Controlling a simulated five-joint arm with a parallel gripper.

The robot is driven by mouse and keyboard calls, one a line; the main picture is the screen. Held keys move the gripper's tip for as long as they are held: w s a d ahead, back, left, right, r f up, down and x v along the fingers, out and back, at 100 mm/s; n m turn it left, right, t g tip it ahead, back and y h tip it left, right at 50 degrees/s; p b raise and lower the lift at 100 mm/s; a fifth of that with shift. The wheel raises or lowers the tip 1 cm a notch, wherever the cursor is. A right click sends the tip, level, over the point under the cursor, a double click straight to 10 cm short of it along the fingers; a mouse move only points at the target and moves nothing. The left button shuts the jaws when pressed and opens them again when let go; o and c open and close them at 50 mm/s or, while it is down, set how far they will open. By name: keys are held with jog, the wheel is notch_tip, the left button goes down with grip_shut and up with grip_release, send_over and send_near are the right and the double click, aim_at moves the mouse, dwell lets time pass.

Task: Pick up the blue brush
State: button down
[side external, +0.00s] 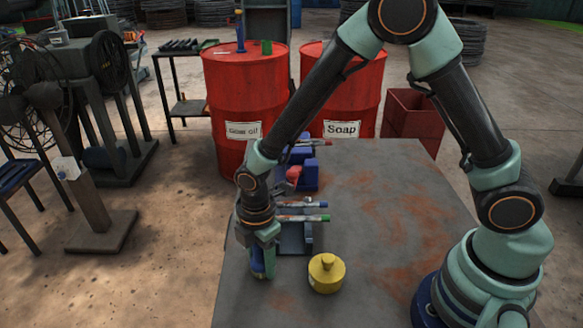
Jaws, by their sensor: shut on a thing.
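My gripper (262,268) points down at the left edge of the grey table (385,260). It is shut on a blue thing (257,269), which looks like the blue brush. Only a small part of it shows between the fingers, so its bristles and full shape are hidden. I cannot tell whether it touches the table.
Right of my gripper, pens with blue (320,204) and green (322,218) ends lie on a dark blue holder (296,238). A yellow lidded pot (326,273) stands close by. A blue block with a red part (306,176) sits further back. Red drums (245,90) stand behind the table.

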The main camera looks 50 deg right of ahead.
jog(key=shift+r, duration=0.15)
notch_tip(320, 180, up, 19)
jog(key=s+d+f+m, duration=0.1)
jog(key=d+m, duration=1.5)
jog(key=m, duration=0.2)
jog(key=shift+s+d+f, duration=0.2)
jog(key=shift+d, duration=0.2)
